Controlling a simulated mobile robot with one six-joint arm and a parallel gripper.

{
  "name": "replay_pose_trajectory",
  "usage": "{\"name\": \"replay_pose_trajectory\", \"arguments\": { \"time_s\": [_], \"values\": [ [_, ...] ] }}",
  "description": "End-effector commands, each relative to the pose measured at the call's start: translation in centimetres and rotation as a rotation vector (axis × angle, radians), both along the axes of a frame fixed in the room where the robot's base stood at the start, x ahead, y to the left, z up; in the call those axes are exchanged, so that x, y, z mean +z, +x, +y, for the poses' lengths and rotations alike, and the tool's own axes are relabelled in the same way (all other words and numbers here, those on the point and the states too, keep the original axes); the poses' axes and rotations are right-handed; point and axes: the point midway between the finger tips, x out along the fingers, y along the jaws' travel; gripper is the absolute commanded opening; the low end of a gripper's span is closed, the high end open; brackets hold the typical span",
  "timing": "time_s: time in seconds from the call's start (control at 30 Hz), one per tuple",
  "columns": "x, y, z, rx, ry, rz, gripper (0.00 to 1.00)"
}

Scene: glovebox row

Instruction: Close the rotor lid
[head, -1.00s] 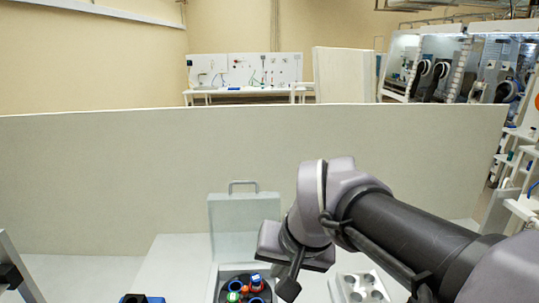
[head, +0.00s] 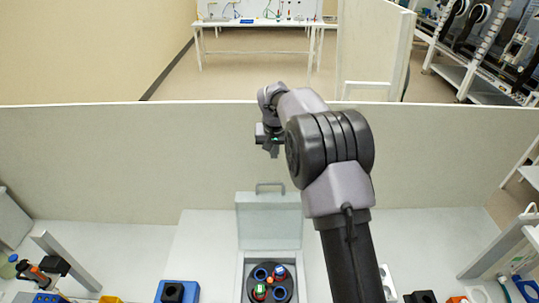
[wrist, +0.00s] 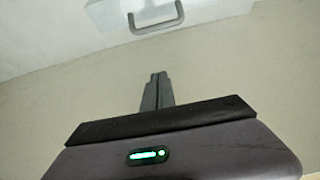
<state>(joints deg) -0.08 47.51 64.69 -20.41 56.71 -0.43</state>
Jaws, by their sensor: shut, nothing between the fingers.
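The rotor lid (head: 268,222) is a pale grey panel with a grey handle on its top edge. It stands open and upright behind the rotor box. The black rotor (head: 270,284) is uncovered and holds tubes, one with a green cap and one red and blue. My gripper (head: 272,153) is shut and empty, above and beyond the lid's handle in the head view. In the wrist view my shut fingers (wrist: 155,92) point toward the handle (wrist: 157,22) at the top, with a gap between them.
A beige partition (head: 120,165) stands behind the bench. A blue block with a black top (head: 177,292) sits left of the rotor box. A rack with holes (head: 387,283) is to its right, partly hidden by my arm. Bare bench (head: 195,245) lies left of the lid.

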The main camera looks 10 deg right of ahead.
Motion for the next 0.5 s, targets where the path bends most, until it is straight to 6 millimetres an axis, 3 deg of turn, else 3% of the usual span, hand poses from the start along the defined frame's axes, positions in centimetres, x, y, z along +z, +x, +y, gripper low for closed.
{"name": "replay_pose_trajectory", "arguments": {
  "time_s": [0.17, 0.5],
  "values": [
    [-2.0, 0.6, -0.2, 0.000, 0.000, 0.003, 0.00],
    [-8.9, 3.0, -0.7, 0.000, 0.000, 0.003, 0.00]
  ]
}}
